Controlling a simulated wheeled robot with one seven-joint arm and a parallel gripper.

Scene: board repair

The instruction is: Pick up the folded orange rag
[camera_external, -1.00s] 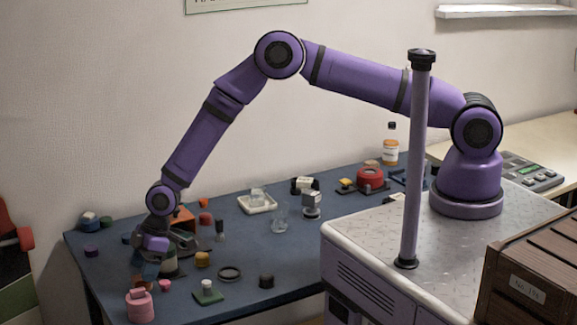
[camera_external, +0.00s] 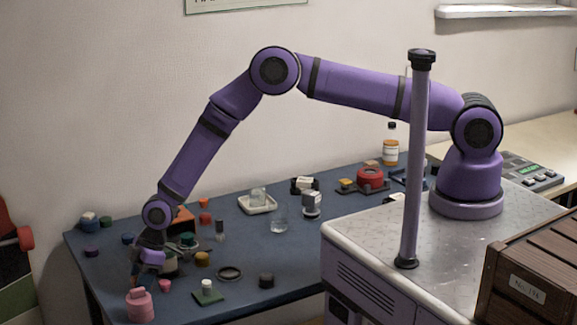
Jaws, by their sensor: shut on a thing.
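My gripper (camera_external: 146,271) is low over the near left corner of the blue table, pointing down. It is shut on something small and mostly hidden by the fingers. A dull orange-brown patch, which looks like the folded orange rag (camera_external: 136,268), shows at the left side of the fingers. Its folds are too small to make out, and I cannot tell whether it is clear of the table.
A pink canister (camera_external: 140,307) stands just in front of my gripper. An orange piece (camera_external: 183,215) is partly hidden behind the wrist. The blue table (camera_external: 262,239) is cluttered.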

